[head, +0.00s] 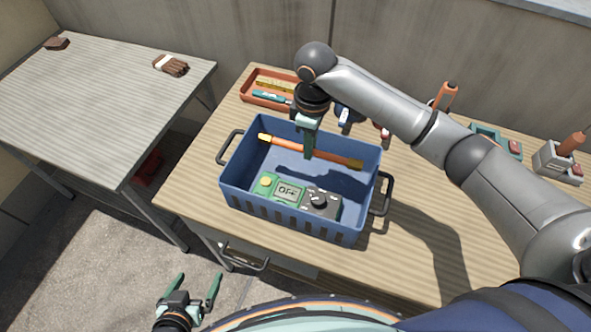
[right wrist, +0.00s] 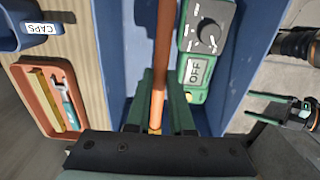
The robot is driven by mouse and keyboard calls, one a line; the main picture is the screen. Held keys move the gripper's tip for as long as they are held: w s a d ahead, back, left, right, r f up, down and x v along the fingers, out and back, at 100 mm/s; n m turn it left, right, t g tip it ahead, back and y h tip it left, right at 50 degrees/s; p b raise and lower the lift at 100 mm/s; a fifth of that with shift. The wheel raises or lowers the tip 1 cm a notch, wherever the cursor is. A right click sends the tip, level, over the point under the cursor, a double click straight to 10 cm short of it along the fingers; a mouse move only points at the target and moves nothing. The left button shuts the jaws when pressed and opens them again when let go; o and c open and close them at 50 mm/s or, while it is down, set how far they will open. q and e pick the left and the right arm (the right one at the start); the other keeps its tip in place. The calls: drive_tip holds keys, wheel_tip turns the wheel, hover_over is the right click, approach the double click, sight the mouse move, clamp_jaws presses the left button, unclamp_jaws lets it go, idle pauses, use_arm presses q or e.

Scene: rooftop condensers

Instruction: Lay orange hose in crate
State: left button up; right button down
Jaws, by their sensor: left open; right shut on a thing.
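The orange hose (head: 335,156) lies along the far side inside the blue crate (head: 255,208), or just above its floor; I cannot tell whether it touches the floor. My right gripper (head: 308,152) reaches down into the crate and is shut on the hose near its middle. In the right wrist view the hose (right wrist: 164,45) runs between the green fingers (right wrist: 160,90). My left gripper (head: 197,288) is open and empty, low in front of the table, away from the crate. The fingers hide a short part of the hose.
A green device marked OFF (head: 288,190) and a dark dial unit (head: 322,203) lie in the crate's near half. An orange tray (head: 262,101) with tools stands behind it. A CAPS bin (right wrist: 35,30) is nearby. Tool holders (head: 558,162) stand far right.

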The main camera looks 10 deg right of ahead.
hover_over(307, 178)
wheel_tip(307, 178, down, 8)
drive_tip(key=shift+r+b, duration=0.1)
drive_tip(key=shift+b, duration=0.25)
drive_tip(key=shift+f, duration=1.75)
drive_tip(key=shift+f, duration=0.1)
drive_tip(key=c, duration=0.8)
unclamp_jaws()
wheel_tip(307, 178, up, 12)
drive_tip(key=shift+r+p, duration=0.1)
drive_tip(key=shift+p, duration=0.25)
